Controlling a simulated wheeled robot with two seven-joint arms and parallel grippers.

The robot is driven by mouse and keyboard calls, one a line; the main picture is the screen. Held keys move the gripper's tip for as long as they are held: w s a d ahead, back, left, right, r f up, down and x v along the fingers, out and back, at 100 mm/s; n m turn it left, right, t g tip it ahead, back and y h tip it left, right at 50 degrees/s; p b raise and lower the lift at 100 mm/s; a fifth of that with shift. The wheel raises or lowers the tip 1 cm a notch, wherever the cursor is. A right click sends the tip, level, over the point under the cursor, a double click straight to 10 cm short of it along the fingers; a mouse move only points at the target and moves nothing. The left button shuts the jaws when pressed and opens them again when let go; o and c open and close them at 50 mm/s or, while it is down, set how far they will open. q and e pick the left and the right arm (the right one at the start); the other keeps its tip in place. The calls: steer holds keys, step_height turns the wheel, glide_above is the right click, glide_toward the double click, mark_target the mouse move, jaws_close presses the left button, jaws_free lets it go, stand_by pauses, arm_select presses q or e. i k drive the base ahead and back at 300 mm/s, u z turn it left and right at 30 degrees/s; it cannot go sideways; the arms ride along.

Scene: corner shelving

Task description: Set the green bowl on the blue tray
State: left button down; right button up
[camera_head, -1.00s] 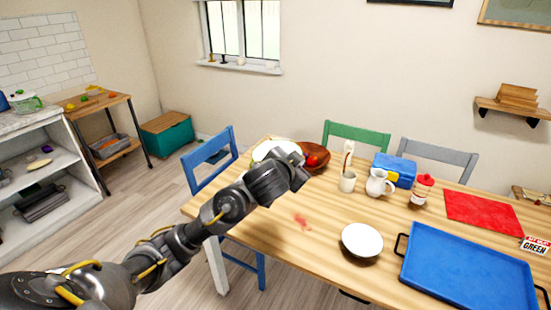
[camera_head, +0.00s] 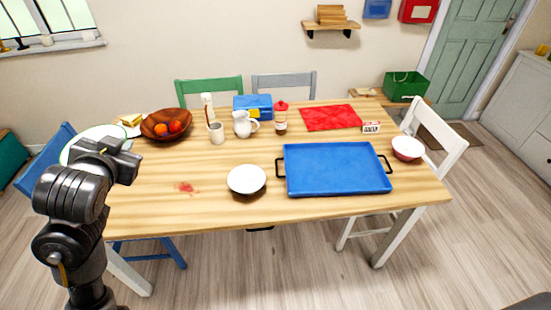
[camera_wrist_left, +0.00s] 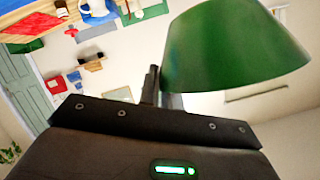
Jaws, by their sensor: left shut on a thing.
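The green bowl (camera_wrist_left: 235,50) fills the upper right of the left wrist view, its green outside showing, held at the rim. In the head view its pale inside (camera_head: 95,133) shows behind my left gripper (camera_head: 122,153), which partly hides it. My left gripper is shut on the bowl, at the left end of the table. The blue tray (camera_head: 338,170) lies flat on the table, right of centre, empty, with black handles at both ends. My right gripper is not in view.
A white bowl (camera_head: 247,180) sits just left of the tray. A brown fruit bowl (camera_head: 150,128), mug (camera_head: 216,134), white jug (camera_head: 242,125) and red-topped bottle (camera_head: 281,119) stand behind. A red-sided bowl (camera_head: 407,149) stands right of the tray.

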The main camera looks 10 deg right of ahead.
mark_target(335, 168)
steer(key=u, duration=1.3)
steer(key=i, duration=0.8)
steer(key=z, duration=3.1)
